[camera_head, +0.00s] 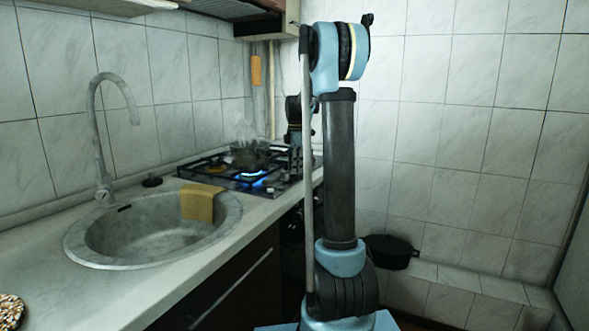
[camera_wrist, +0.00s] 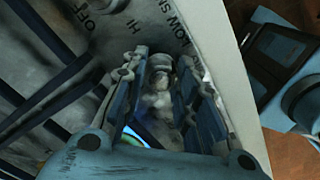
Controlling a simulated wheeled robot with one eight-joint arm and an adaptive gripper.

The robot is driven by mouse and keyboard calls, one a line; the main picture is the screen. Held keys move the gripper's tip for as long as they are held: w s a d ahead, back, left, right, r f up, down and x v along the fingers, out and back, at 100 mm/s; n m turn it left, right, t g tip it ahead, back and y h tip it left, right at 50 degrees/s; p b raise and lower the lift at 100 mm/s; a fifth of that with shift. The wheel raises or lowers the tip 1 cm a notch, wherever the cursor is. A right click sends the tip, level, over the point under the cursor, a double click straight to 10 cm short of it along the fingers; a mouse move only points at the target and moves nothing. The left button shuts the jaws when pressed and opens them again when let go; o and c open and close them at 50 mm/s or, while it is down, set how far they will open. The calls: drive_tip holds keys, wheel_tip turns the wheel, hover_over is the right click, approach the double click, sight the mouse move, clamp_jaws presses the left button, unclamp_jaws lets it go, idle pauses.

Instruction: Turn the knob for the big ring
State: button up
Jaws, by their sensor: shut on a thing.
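The stove's control panel fills the middle of the wrist view, with the words OFF, HI and LOW printed around a pale metal knob (camera_wrist: 160,100). My gripper (camera_wrist: 163,60) has its two blue-grey fingers on either side of this knob and is shut on it. The lower part of the knob is partly hidden between the fingers. In the head view the gas stove (camera_head: 205,168) has a blue flame lit under a dark pot (camera_head: 250,154), with steam above it.
A round sink (camera_head: 80,250) with a yellow cloth (camera_head: 198,202) lies left of the stove. A tall grey tap (camera_head: 98,130) stands behind it. A black pot (camera_head: 391,252) sits on a low tiled ledge at right. Black grate bars (camera_wrist: 45,45) lie left of the knob.

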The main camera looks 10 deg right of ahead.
drive_tip(key=o, duration=1.1)
drive_tip(key=shift+w, duration=0.15)
wheel_tip(320, 180, up, 12)
drive_tip(key=shift+f, duration=0.1)
drive_tip(key=shift+c, duration=0.2)
